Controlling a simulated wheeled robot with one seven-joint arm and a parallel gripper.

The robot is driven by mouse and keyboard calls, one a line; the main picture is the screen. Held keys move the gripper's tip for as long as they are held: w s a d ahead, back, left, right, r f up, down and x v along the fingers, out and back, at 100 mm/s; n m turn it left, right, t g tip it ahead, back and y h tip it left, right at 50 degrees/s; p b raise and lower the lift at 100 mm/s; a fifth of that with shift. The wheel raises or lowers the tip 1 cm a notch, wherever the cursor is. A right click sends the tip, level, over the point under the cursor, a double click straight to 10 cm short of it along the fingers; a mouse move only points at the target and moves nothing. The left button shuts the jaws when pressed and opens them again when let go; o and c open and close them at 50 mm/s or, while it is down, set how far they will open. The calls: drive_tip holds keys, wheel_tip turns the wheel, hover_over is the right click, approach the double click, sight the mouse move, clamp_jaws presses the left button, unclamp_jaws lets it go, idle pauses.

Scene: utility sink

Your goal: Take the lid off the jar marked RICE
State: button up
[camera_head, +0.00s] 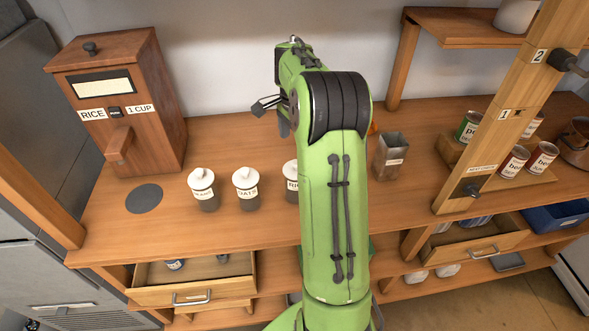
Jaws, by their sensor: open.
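A jar whose label begins "RI" (292,185) stands on the wooden counter, its right side hidden behind my green arm. Its white lid (290,169) is on. To its left stand a jar marked OATS (247,190) and a jar with a label too small to read surely (204,191), both with white knobbed lids on. My gripper (270,112) is open and seems empty, its dark fingers showing left of my arm. It appears above and behind the row of jars, apart from them.
A wooden dispenser (117,100) labelled RICE, 1 CUP stands at the left, beside a dark round mat (144,198). A metal container (390,157) is right of my arm. A wooden post (499,120) and cans (513,162) are farther right. A drawer (195,280) below is open.

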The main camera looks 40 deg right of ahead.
drive_tip(key=f, duration=0.3)
drive_tip(key=shift+w+d, duration=0.15)
drive_tip(key=shift+d, duration=0.05)
hover_over(296, 184)
drive_tip(key=w+d, duration=0.2)
drive_tip(key=w, duration=0.1)
drive_tip(key=f, duration=0.5)
drive_tip(key=shift+s+d, duration=0.15)
drive_tip(key=shift+s, duration=0.05)
drive_tip(key=shift+s+r, duration=0.1)
drive_tip(key=c, duration=1)
